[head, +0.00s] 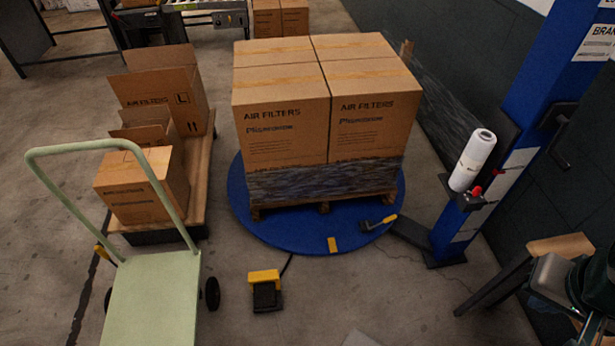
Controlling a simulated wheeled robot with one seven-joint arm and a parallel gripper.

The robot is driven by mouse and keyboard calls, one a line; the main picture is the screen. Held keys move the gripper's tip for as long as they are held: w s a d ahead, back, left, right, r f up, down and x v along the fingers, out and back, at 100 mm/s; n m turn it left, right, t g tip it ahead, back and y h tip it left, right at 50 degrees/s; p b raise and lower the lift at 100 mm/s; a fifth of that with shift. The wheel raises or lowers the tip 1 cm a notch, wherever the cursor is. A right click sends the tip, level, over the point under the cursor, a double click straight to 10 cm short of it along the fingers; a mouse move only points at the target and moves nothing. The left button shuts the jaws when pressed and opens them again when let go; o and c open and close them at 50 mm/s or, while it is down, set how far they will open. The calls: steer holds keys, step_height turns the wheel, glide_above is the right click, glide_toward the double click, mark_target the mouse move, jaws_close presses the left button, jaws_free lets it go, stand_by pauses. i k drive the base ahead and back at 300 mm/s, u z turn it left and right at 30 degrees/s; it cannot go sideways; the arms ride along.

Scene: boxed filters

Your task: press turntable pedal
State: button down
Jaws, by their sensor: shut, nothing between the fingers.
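The pedal (266,296) is a small black foot switch with a yellow hood. It sits on the floor in front of the turntable, and a dark cable runs from it towards the turntable. The turntable (285,232) is a round blue disc low on the floor, with a yellow mark at its front edge. A pallet of large air filter boxes (300,105) stands on it, with dark wrap around the lower part of the boxes.
A pale green cart (152,300) stands left of the pedal. Behind it, a pallet holds more boxes (140,190). A blue column (500,140) with a white film roll (472,160) stands right of the turntable. A wooden-topped stand (560,246) is at right. Floor right of the pedal is mostly clear.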

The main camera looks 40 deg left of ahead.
mark_target(264, 294)
steer(key=u, duration=2.3)
steer(key=k, duration=0.65)
steer(key=u, duration=0.3)
steer(key=i, duration=1.2)
steer(key=z, duration=0.5)
